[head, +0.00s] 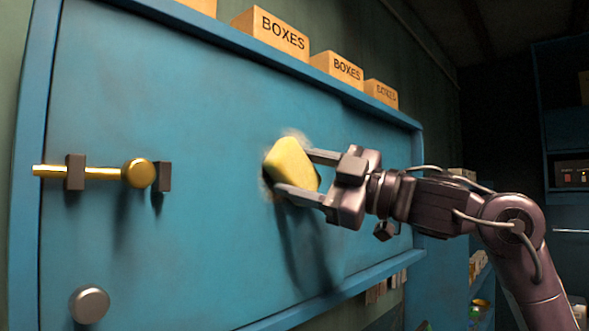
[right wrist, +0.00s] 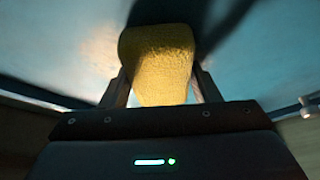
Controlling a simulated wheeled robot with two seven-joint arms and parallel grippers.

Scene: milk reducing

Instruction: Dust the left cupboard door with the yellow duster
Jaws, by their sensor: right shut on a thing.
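The yellow duster (head: 293,163) is a small block against the blue cupboard door (head: 215,110) in the head view. My right gripper (head: 298,173) is shut on it, one finger above and one below. A greyish fuzzy patch rings the duster at the door surface. In the right wrist view the duster (right wrist: 158,62) sits between the two fingers (right wrist: 160,90), with the blue door (right wrist: 65,45) beyond it. It appears to touch the door, though the contact face is hidden. My left gripper is not in view.
A brass bolt (head: 100,172) with a round knob sticks out at the door's left. A silver round knob (head: 89,304) sits below it. Several cardboard boxes (head: 270,33) stand on top of the cupboard. Shelves (head: 565,130) stand at the right.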

